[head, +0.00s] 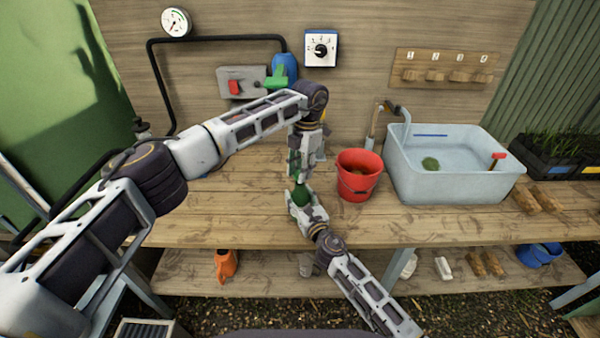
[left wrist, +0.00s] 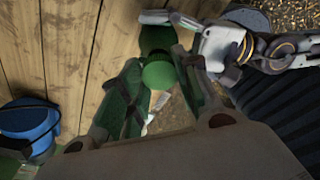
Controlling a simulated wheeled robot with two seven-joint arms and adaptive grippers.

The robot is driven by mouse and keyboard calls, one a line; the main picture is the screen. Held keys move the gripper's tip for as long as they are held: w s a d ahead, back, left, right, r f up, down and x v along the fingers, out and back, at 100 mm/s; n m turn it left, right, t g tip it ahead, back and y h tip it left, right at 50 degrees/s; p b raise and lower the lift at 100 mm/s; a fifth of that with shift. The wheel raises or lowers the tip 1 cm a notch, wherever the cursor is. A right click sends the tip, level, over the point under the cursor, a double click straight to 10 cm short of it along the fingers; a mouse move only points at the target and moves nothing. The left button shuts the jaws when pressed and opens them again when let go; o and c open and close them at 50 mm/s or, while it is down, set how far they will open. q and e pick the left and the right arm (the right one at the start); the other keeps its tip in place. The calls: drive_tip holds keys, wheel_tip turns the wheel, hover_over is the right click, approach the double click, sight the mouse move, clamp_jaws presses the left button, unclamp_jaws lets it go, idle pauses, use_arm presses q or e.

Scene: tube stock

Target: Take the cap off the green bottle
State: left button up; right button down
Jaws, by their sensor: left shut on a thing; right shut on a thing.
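The green bottle (head: 301,196) is above the front part of the bench, in my right gripper (head: 303,203), which is shut on its body. My left gripper (head: 297,178) points down from above, right over the bottle top. In the left wrist view the round green cap (left wrist: 158,74) lies between the tips of my left gripper (left wrist: 157,80), which is shut on it. The bottle body (left wrist: 155,40) shows just behind the cap. I cannot tell whether cap and bottle touch or are apart.
A red bucket (head: 359,176) stands on the bench (head: 230,222) close to the right of my grippers. A pale blue basin (head: 450,185) is farther right. A wall panel with a dial (head: 320,48) is behind. An orange can (head: 226,265) is on the lower shelf.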

sight(304, 203)
use_arm(q)
drive_tip(key=shift+r, duration=1.6)
use_arm(e)
drive_tip(key=shift+s+d, duration=0.1)
drive_tip(key=shift+d, duration=0.05)
use_arm(q)
drive_tip(key=shift+f, duration=0.1)
use_arm(e)
drive_tip(key=c, duration=0.5)
unclamp_jaws()
use_arm(q)
drive_tip(key=shift+a, duration=0.1)
use_arm(e)
drive_tip(key=shift+s, duration=0.15)
drive_tip(key=shift+v, duration=3.95)
drive_tip(key=shift+d+r, duration=0.1)
